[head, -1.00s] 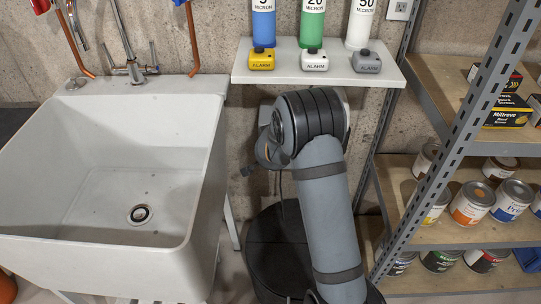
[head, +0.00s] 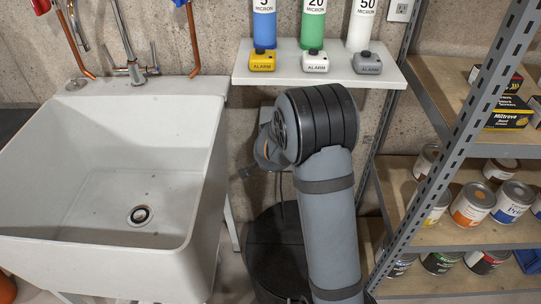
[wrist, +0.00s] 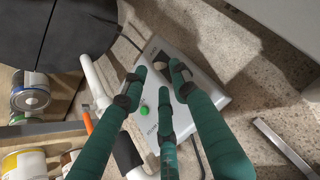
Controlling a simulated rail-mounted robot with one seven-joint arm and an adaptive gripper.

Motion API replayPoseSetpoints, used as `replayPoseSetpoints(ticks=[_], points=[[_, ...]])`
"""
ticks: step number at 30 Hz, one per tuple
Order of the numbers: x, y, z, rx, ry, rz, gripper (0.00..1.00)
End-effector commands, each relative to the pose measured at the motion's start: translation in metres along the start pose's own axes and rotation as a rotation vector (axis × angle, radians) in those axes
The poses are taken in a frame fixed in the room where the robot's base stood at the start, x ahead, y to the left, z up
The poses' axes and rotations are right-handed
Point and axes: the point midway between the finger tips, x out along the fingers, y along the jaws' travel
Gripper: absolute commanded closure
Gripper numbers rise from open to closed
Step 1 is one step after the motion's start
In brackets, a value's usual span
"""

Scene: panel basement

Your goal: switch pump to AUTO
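In the wrist view a pale grey control box (wrist: 207,92) lies under my gripper, with a round green button or lamp (wrist: 143,109) on its face. A dark round part (wrist: 161,68), perhaps a selector knob, shows between the fingertips; its pointer and labels are not readable. The fingers hide part of the box face.
In the wrist view a white pipe (wrist: 97,82) and an orange handle (wrist: 88,121) are beside the box. In the head view a white sink (head: 110,240) stands left, a wall shelf (head: 318,72) holds alarms and filters, and a metal rack (head: 450,150) with cans stands right.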

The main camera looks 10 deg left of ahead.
Motion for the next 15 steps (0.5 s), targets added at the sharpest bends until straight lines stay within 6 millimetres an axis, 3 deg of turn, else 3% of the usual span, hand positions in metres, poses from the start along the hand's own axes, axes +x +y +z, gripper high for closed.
replayPoseSetpoints(ticks=[2,15], points=[[-0.021,-0.002,-0.001,0.002,0.005,-0.003,0.72],[-0.056,-0.003,-0.001,-0.001,0.003,-0.003,0.72]])
